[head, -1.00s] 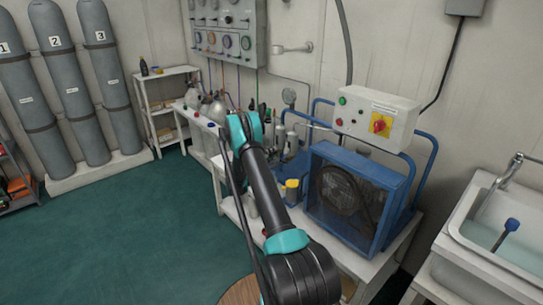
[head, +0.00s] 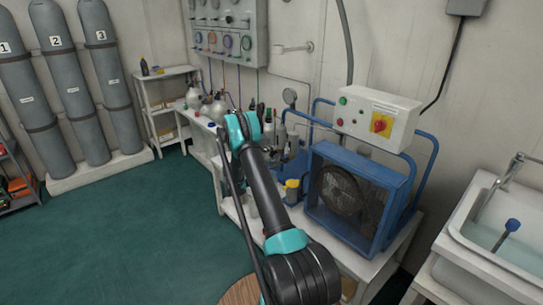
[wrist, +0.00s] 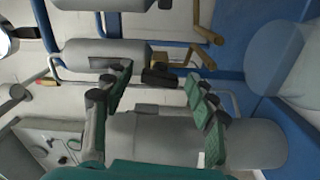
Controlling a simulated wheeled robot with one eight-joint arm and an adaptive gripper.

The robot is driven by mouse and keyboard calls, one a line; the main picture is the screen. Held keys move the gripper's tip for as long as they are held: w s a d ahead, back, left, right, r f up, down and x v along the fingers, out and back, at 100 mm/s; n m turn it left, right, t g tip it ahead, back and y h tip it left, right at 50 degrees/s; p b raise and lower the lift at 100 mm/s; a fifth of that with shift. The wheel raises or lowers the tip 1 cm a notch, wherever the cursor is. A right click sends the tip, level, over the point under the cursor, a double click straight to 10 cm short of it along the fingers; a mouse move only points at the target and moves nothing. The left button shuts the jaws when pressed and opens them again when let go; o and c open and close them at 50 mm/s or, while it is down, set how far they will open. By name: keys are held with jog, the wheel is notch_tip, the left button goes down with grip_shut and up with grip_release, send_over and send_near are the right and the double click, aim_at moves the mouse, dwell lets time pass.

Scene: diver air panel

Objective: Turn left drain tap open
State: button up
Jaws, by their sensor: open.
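In the wrist view, which is turned on its side, my gripper (wrist: 160,100) is open, with green-padded fingers on either side of a gap. Behind the gap is a brass drain fitting (wrist: 187,64) with a dark handle (wrist: 158,78), at the lower end of a grey cylinder (wrist: 105,55). I take it as the left drain tap, but cannot be sure. I see no clear contact with the fingers. A second brass fitting (wrist: 205,32) belongs to the other cylinder. In the head view my arm hides the gripper and taps.
A larger grey cylinder (wrist: 180,140) lies close behind the fingers in the wrist view. Blue framing (wrist: 225,65) is near the fittings. In the head view, a blue caged compressor (head: 355,195) stands right of my arm. Bottles (head: 205,105) stand on the bench to its left.

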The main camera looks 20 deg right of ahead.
jog(key=v, duration=1.1)
jog(key=shift+d+r, duration=0.1)
